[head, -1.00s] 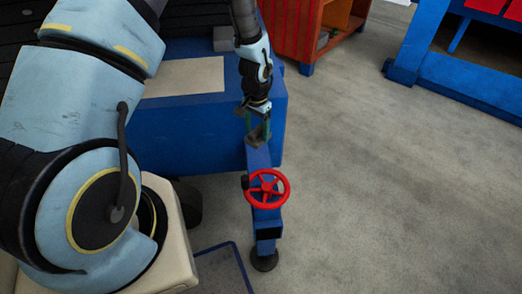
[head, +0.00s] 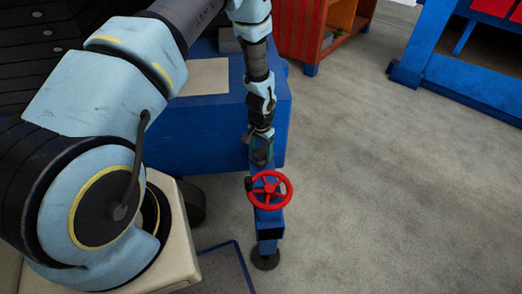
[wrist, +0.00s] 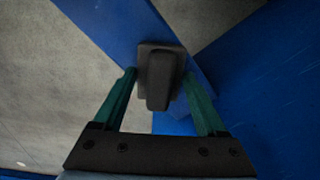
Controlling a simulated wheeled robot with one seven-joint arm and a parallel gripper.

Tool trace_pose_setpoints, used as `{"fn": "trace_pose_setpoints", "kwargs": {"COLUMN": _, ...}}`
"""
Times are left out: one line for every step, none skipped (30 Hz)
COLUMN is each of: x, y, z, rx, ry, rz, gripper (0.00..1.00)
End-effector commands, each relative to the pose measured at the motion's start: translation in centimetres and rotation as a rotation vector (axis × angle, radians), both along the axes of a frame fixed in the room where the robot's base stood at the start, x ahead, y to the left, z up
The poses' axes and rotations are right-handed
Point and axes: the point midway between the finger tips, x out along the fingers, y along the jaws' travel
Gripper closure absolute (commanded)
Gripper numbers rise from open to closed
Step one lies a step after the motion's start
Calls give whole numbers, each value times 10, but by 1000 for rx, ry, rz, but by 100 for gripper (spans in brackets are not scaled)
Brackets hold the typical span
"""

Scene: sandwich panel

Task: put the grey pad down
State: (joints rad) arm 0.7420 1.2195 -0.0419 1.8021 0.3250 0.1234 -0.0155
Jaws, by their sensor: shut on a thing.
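The grey pad (wrist: 158,80) is a dark block with a raised grip, seen in the wrist view between the two green fingers of my gripper (wrist: 160,78). My gripper is shut on it. In the head view my gripper (head: 262,150) points down over the back end of the narrow blue beam (head: 270,218), just behind the red handwheel. The pad is small and partly hidden there by the fingers. In the wrist view blue surface lies behind the pad. I cannot tell whether the pad touches the beam.
The red handwheel (head: 269,190) stands up from the beam close in front of my gripper. A blue bench (head: 215,125) with a beige plate (head: 193,78) is behind and left. An orange-red cabinet (head: 301,32) and a blue frame (head: 455,82) stand farther back. The floor on the right is clear.

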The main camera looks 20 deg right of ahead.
Motion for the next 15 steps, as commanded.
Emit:
{"fn": "trace_pose_setpoints", "kwargs": {"x": 0, "y": 0, "z": -1, "rx": 0, "ry": 0, "rz": 0, "gripper": 70}}
{"fn": "trace_pose_setpoints", "kwargs": {"x": 0, "y": 0, "z": -2, "rx": 0, "ry": 0, "rz": 0, "gripper": 70}}
{"fn": "trace_pose_setpoints", "kwargs": {"x": 0, "y": 0, "z": -3, "rx": 0, "ry": 0, "rz": 0, "gripper": 70}}
{"fn": "trace_pose_setpoints", "kwargs": {"x": 0, "y": 0, "z": -4, "rx": 0, "ry": 0, "rz": 0, "gripper": 70}}
{"fn": "trace_pose_setpoints", "kwargs": {"x": 0, "y": 0, "z": -3, "rx": 0, "ry": 0, "rz": 0, "gripper": 24}}
{"fn": "trace_pose_setpoints", "kwargs": {"x": 0, "y": 0, "z": -3, "rx": 0, "ry": 0, "rz": 0, "gripper": 19}}
{"fn": "trace_pose_setpoints", "kwargs": {"x": 0, "y": 0, "z": -3, "rx": 0, "ry": 0, "rz": 0, "gripper": 16}}
{"fn": "trace_pose_setpoints", "kwargs": {"x": 0, "y": 0, "z": -3, "rx": 0, "ry": 0, "rz": 0, "gripper": 12}}
{"fn": "trace_pose_setpoints", "kwargs": {"x": 0, "y": 0, "z": -3, "rx": 0, "ry": 0, "rz": 0, "gripper": 8}}
{"fn": "trace_pose_setpoints", "kwargs": {"x": 0, "y": 0, "z": -3, "rx": 0, "ry": 0, "rz": 0, "gripper": 4}}
{"fn": "trace_pose_setpoints", "kwargs": {"x": 0, "y": 0, "z": -3, "rx": 0, "ry": 0, "rz": 0, "gripper": 1}}
{"fn": "trace_pose_setpoints", "kwargs": {"x": 0, "y": 0, "z": -3, "rx": 0, "ry": 0, "rz": 0, "gripper": 0}}
{"fn": "trace_pose_setpoints", "kwargs": {"x": 0, "y": 0, "z": -3, "rx": 0, "ry": 0, "rz": 0, "gripper": 0}}
{"fn": "trace_pose_setpoints", "kwargs": {"x": 0, "y": 0, "z": -3, "rx": 0, "ry": 0, "rz": 0, "gripper": 0}}
{"fn": "trace_pose_setpoints", "kwargs": {"x": 0, "y": 0, "z": -3, "rx": 0, "ry": 0, "rz": 0, "gripper": 0}}
